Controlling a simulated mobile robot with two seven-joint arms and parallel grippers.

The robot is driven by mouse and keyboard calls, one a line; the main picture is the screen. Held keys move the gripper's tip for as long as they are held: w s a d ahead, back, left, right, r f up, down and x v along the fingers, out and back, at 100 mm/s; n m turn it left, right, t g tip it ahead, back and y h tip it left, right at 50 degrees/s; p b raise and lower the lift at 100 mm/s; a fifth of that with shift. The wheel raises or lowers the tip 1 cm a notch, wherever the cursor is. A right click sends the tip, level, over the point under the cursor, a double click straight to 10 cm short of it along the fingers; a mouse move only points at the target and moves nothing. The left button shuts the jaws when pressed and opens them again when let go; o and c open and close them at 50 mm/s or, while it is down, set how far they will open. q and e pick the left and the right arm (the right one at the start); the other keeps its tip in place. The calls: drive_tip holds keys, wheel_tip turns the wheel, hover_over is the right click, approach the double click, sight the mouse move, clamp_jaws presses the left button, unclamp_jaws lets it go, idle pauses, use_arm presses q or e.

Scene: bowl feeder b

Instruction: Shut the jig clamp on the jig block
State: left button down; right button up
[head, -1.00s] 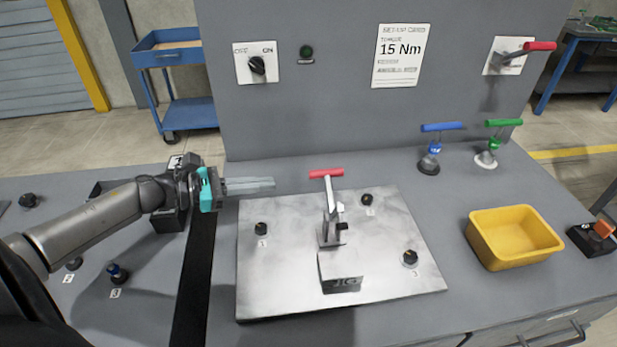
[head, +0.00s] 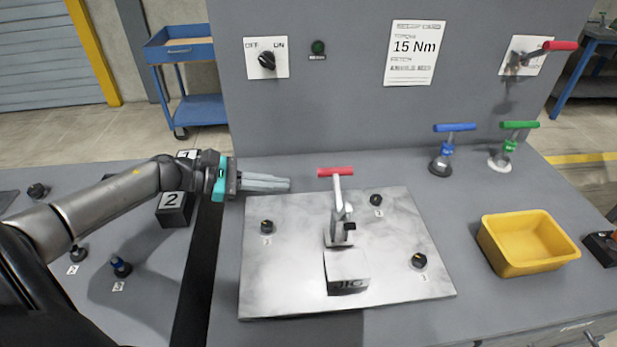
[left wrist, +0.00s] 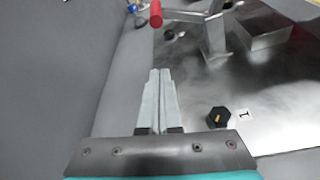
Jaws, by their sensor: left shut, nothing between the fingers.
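The jig clamp (head: 338,205) stands on the metal plate with its lever upright and its red handle (head: 335,172) on top, so the lever is raised. The jig block (head: 346,270) sits on the plate just in front of the clamp. My left gripper (head: 288,184) is shut and empty, pointing right, to the left of the red handle and apart from it. In the left wrist view the shut fingers (left wrist: 157,72) point toward the red handle (left wrist: 156,13), and the block (left wrist: 262,32) shows at the upper right. My right gripper is not in view.
The metal plate (head: 285,295) carries several dark numbered knobs, one (head: 267,227) near my left gripper. A yellow bin (head: 503,262) stands at right. Blue-handled (head: 441,160) and green-handled (head: 507,150) tools stand behind it. A grey panel (head: 350,120) rises behind the table.

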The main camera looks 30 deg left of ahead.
use_arm(q)
drive_tip(key=x, duration=0.7)
drive_tip(key=shift+w, duration=0.15)
drive_tip(key=shift+s+d+r+p, duration=0.2)
drive_tip(key=shift+r+p, duration=0.15)
drive_tip(key=shift+r, duration=0.25)
drive_tip(key=shift+s+d+r+p, duration=0.1)
drive_tip(key=shift+s+r+p, duration=0.2)
drive_tip(key=shift+r, duration=0.35)
drive_tip(key=shift+s+d+r+p, duration=0.15)
drive_tip(key=shift+r+p, duration=0.25)
drive_tip(key=shift+r, duration=0.2)
drive_tip(key=shift+r+m, duration=0.25)
drive_tip(key=shift+m, duration=0.05)
